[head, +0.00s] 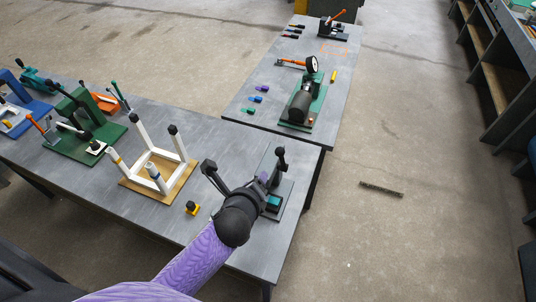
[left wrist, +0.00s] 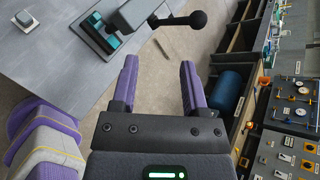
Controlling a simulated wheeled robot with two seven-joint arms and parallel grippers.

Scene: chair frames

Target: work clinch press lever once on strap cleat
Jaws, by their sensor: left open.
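The clinch press (head: 286,188) stands at the right end of the near table, with a dark base and an upright lever (head: 281,155) with a black knob. A teal piece, apparently the strap cleat (head: 273,201), sits low on the press. In the left wrist view the lever ends in a black ball knob (left wrist: 197,19) above the fingers, and the teal piece (left wrist: 112,41) is at upper left. My left gripper (left wrist: 158,75) is open, its purple fingers apart with nothing between them. In the head view my dark wrist partly hides the press. My right gripper is out of view.
A white upturned chair frame (head: 154,158) on a wooden board stands left of the press. A small yellow-and-black piece (head: 192,208) lies between them. A green fixture (head: 82,140) is farther left. The back table (head: 285,75) holds another green machine (head: 303,105).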

